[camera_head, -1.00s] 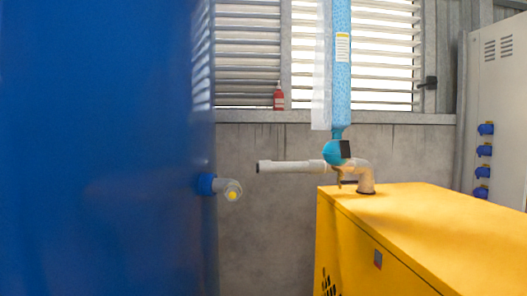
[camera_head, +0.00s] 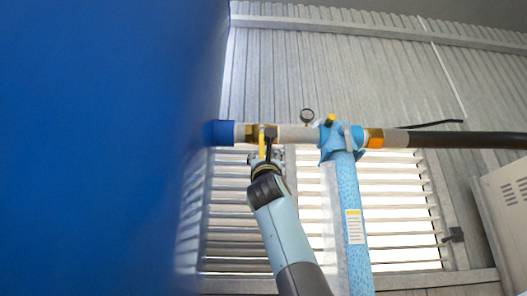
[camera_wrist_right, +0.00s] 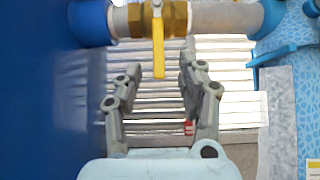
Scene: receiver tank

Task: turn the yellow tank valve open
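The tank valve is a brass body (camera_wrist_right: 178,18) in a grey pipe beside the blue tank. Its yellow lever (camera_wrist_right: 158,45) hangs straight down, across the pipe. The lever also shows in the head view (camera_head: 262,146), partly hidden by my gripper. My right gripper (camera_wrist_right: 161,70) is open and empty just below the valve. In the right wrist view the lever's lower end shows between its two fingertips, with a gap on each side; I cannot tell the depth between them. In the head view the right gripper (camera_head: 265,156) is at the lever's lower part. My left gripper is not in view.
The blue tank (camera_head: 100,140) fills the left side. The pipe (camera_head: 295,134) runs right past a pressure gauge (camera_head: 307,116) to a blue fitting (camera_head: 343,138) and a blue downpipe (camera_head: 353,215). Louvred windows (camera_head: 400,200) lie behind.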

